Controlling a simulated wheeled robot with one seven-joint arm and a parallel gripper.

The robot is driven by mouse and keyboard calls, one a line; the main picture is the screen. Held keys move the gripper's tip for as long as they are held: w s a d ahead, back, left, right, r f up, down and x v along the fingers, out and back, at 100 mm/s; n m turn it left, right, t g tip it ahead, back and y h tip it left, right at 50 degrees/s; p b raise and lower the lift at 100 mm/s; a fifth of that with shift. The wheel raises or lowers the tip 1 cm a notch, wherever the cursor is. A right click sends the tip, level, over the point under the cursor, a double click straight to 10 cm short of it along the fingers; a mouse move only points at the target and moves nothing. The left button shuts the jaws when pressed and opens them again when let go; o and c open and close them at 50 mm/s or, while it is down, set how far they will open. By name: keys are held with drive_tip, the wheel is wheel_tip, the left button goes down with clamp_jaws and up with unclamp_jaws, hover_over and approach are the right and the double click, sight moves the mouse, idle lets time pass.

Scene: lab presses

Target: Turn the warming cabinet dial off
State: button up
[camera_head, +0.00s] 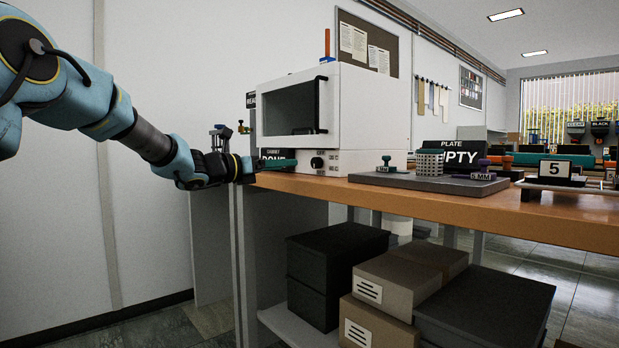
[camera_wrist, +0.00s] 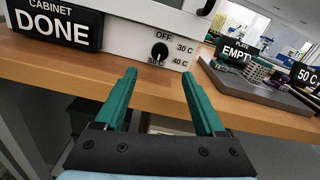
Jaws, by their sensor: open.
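The white warming cabinet (camera_head: 352,115) stands on the wooden bench with its dark-windowed door and black handle facing out. Its black dial (camera_head: 317,162) is low on the front. In the wrist view the dial (camera_wrist: 159,51) sits among the labels OFF, 30 C, 40 C and a partly covered one at lower left. The dial's pointer seems to aim down-left, away from OFF at the top. My gripper (camera_wrist: 158,75) is open and empty, its two green fingers apart below and in front of the dial. In the head view my gripper (camera_head: 268,163) is left of the dial.
A black CABINET DONE sign (camera_wrist: 54,24) stands left of the dial, close to my left finger. The bench edge (camera_wrist: 150,92) runs under the fingers. A grey tray (camera_head: 430,181) with stamps and a PLATE EMPTY sign (camera_head: 457,156) is to the right. Boxes (camera_head: 398,283) fill the shelf below.

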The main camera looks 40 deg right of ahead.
sight(314, 163)
drive_tip(key=d, duration=1)
drive_tip(key=shift+s+d+p, duration=0.2)
drive_tip(key=shift+s+p, duration=0.1)
drive_tip(key=shift+p, duration=0.1)
clamp_jaws()
